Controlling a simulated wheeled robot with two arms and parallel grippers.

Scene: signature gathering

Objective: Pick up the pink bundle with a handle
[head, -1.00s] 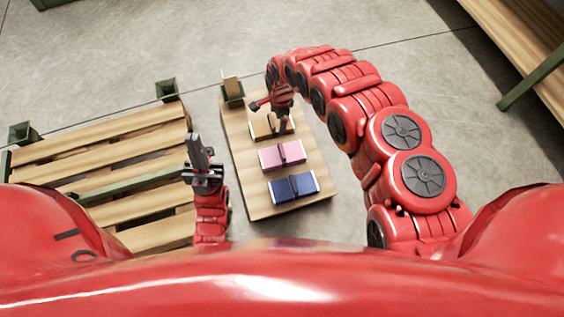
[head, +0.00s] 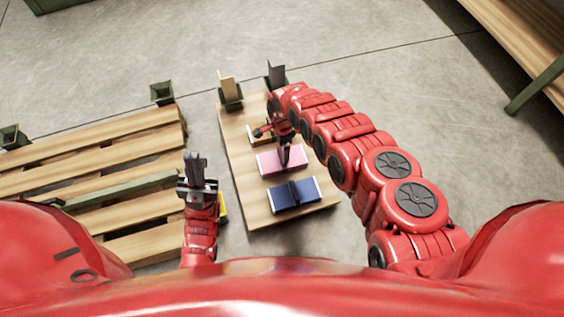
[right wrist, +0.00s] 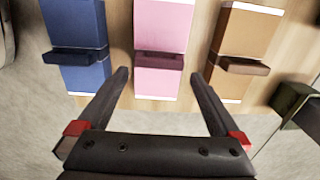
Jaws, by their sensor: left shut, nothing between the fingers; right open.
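The pink bundle (head: 269,163) lies on the wooden table between the tan and blue bundles, partly covered by my right gripper (head: 285,152) in the head view. In the right wrist view the pink bundle (right wrist: 164,25) is centred ahead, its dark pink handle (right wrist: 158,61) across its near half. The open fingers of my right gripper (right wrist: 160,76) point at it, one on each side of the handle, with nothing held. I cannot tell how much height is left between them. My left gripper (head: 196,168) is shut and empty, left of the table.
The blue bundle (head: 303,196) lies nearer me, and the tan bundle (head: 258,132) lies beyond, partly hidden by my right arm. The wooden table (head: 262,212) has green holders (head: 231,100) at its far end. A slatted pallet (head: 100,160) is at the left.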

